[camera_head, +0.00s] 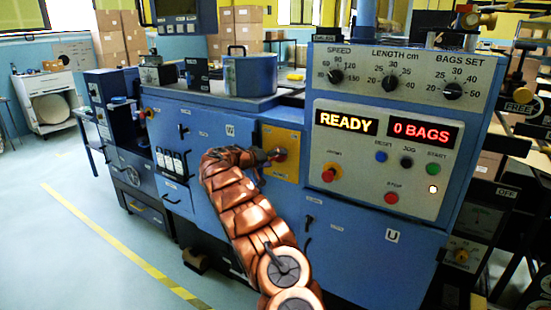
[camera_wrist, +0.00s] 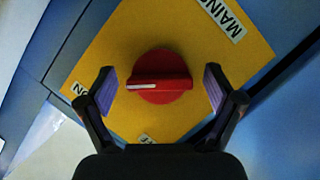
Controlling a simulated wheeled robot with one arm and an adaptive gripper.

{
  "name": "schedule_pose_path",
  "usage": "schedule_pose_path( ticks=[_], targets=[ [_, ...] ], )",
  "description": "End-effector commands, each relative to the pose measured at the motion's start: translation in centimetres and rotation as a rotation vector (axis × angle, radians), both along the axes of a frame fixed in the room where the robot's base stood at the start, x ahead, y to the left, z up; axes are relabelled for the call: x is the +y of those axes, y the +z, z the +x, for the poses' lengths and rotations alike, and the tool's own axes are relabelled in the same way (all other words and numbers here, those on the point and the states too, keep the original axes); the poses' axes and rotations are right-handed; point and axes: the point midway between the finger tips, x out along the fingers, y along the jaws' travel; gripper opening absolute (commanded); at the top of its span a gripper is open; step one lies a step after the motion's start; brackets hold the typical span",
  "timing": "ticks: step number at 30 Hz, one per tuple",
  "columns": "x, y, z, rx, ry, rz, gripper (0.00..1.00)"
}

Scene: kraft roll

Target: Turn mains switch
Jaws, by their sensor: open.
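The mains switch (camera_wrist: 160,80) is a red round knob with a raised grip bar on a yellow plate (camera_wrist: 115,50). In the wrist view, a white mark on its bar points left, towards the "ON" label (camera_wrist: 80,88). A "MAIN" label (camera_wrist: 223,18) sits at the top right of the plate. My gripper (camera_wrist: 158,88) is open, with one finger on each side of the knob and a gap on both sides. In the head view, the yellow plate (camera_head: 270,168) is on the blue machine's front, and my copper-coloured arm reaches to it. My gripper partly hides the switch there.
The control panel (camera_head: 380,165) right of the switch shows "READY" and "0 BAGS", with dials above, several push buttons and a lit lamp. Other handles and a red button (camera_head: 146,112) sit on the machine's front. The floor (camera_head: 70,240) at left is clear.

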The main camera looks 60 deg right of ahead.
Motion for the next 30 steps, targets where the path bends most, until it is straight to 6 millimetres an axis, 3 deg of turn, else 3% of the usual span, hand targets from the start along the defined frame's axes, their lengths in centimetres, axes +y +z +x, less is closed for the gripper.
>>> schedule_pose_path(
  ticks=[5, 22, 30],
  targets=[
    [0.01, 0.02, 0.02, 0.000, 0.000, 0.000, 0.91],
    [0.04, 0.01, 0.05, 0.000, 0.001, 0.000, 0.32],
    [0.06, -0.16, 0.12, 0.030, 0.003, -0.002, 0.32]
  ],
)
